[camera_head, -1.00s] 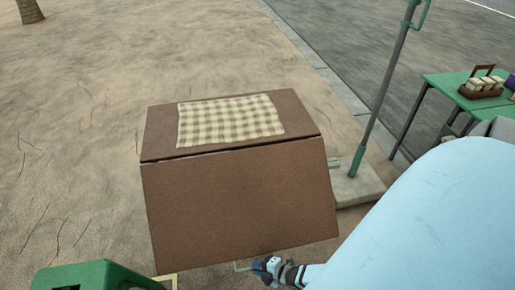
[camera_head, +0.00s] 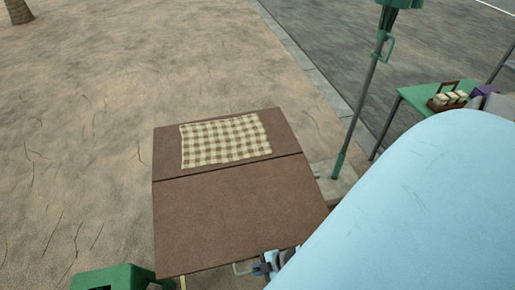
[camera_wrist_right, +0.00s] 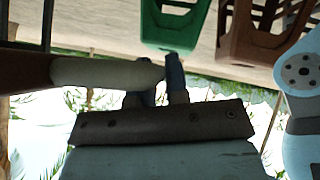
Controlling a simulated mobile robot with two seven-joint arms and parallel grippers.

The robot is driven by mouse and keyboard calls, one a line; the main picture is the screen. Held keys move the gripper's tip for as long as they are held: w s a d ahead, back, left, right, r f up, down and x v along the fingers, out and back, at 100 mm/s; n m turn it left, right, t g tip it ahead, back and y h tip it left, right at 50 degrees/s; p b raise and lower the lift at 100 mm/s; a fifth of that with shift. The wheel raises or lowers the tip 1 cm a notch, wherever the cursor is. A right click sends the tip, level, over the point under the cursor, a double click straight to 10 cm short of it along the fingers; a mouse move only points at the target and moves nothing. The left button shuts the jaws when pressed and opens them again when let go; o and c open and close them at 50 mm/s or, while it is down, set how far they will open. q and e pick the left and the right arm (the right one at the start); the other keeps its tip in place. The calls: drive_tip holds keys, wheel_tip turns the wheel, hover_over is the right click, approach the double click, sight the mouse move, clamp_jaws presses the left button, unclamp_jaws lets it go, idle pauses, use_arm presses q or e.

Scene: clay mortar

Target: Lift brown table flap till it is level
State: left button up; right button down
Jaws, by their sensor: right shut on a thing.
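The brown table flap (camera_head: 235,215) is the near half of a brown table. It lies close to level with the fixed top (camera_head: 166,150); I cannot tell if a slight tilt is left. A thin dark seam runs between them. My left gripper is out of view.
A checked cloth (camera_head: 225,140) lies on the fixed top. A green table (camera_head: 412,97) with a wooden carrier (camera_head: 449,97) is farther right. Sandy ground lies open left.

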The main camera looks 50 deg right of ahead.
drive_tip(key=shift+m+g+y, duration=0.3)
drive_tip(key=shift+g, duration=0.2)
wheel_tip(320, 180, up, 5)
drive_tip(key=shift+s+a+f+p, duration=0.1)
drive_tip(key=shift+s+p, duration=0.05)
drive_tip(key=shift+p, duration=1.1)
drive_tip(key=c, duration=1.1)
unclamp_jaws()
drive_tip(key=v, duration=1.4)
drive_tip(key=shift+a, duration=0.1)
